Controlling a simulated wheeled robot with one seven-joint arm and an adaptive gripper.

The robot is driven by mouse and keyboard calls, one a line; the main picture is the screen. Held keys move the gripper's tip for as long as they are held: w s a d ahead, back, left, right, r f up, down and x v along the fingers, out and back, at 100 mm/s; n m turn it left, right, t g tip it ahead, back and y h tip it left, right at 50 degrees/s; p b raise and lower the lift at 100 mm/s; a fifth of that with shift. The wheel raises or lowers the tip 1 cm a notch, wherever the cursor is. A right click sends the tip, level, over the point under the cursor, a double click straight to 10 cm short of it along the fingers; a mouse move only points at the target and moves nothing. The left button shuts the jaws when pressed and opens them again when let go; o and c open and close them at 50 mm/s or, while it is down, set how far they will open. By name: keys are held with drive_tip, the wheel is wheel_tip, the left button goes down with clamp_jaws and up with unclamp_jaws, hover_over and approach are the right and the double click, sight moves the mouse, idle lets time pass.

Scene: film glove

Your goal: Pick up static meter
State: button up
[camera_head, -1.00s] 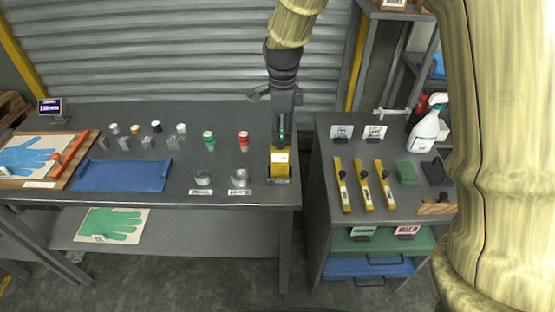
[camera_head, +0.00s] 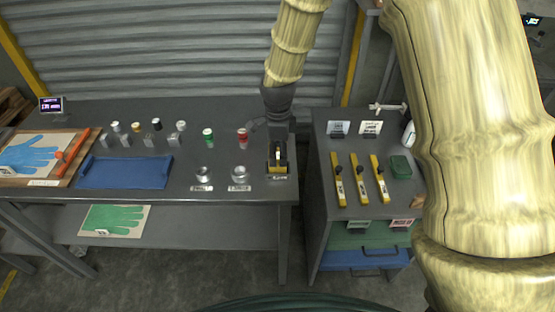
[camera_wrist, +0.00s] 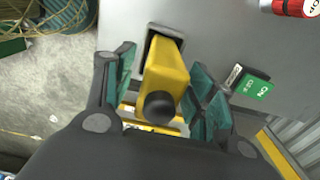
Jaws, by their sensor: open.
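A yellow device with a black round knob, which looks like the static meter (camera_head: 270,169), stands in a dark holder near the right end of the long grey table. In the wrist view the yellow body (camera_wrist: 170,68) lies between my two teal-padded fingers, its knob toward the camera. My gripper (camera_wrist: 165,82) is open, with a finger on each side and a visible gap, at least on the right. In the head view my gripper (camera_head: 279,140) comes down over the device from above and hides part of it. Contact cannot be told.
A red-topped can (camera_head: 242,135) stands just left of my gripper, and a green can (camera_head: 207,138) further left. A green block with white lettering (camera_wrist: 258,88) sits close to the right finger. The right cabinet (camera_head: 325,215) holds yellow tools (camera_head: 360,180) across a gap.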

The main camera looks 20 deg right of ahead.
drive_tip(key=shift+f, duration=0.55)
drive_tip(key=c, duration=1.2)
drive_tip(key=shift+r, duration=0.1)
